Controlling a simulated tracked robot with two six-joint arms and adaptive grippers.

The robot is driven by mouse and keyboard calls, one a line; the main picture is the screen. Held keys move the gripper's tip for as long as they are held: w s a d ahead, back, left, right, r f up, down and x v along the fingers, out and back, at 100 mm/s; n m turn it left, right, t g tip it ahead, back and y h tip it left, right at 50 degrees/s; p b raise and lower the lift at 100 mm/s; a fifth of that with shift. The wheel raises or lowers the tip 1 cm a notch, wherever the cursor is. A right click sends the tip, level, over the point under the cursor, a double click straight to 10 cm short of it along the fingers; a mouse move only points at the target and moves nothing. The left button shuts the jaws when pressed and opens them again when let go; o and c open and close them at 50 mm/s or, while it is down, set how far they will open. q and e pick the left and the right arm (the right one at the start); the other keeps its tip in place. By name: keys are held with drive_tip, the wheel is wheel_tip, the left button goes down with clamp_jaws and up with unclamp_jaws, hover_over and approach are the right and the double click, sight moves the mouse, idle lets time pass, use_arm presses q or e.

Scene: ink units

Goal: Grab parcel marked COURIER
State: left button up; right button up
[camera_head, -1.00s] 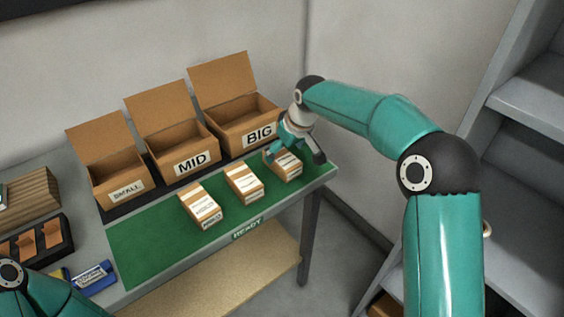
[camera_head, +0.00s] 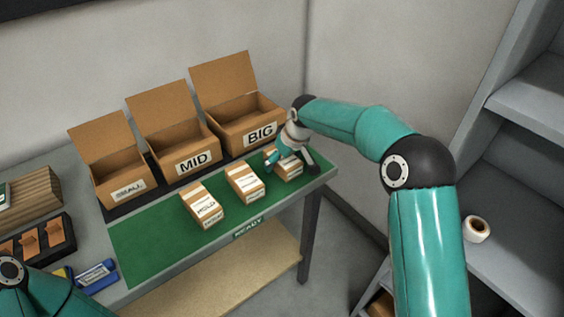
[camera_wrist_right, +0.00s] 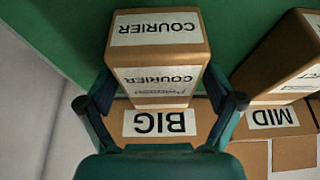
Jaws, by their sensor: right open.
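The parcel marked COURIER (camera_wrist_right: 158,76) is a brown box with white labels, upright on the green mat (camera_head: 150,245). It is the rightmost of three parcels in the head view (camera_head: 292,173), partly hidden by my right gripper. My right gripper (camera_head: 291,163) is open just above it. In the right wrist view, the fingers of my gripper (camera_wrist_right: 161,104) stand apart, one to each side of the parcel's near part. I cannot tell whether they touch it. My left arm shows at the lower left, but its gripper is out of view.
Open cartons labelled SMALL (camera_head: 122,178), MID (camera_head: 175,146) and BIG (camera_head: 238,116) stand behind the mat. Two other parcels (camera_head: 203,205) (camera_head: 245,183) sit to the left of the COURIER one. A tape roll (camera_head: 477,229) lies on the right shelf. The mat's left part is clear.

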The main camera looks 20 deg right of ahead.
drive_tip(key=shift+f, duration=0.2)
idle(0.3)
drive_tip(key=c, duration=1.4)
drive_tip(key=shift+r, duration=0.1)
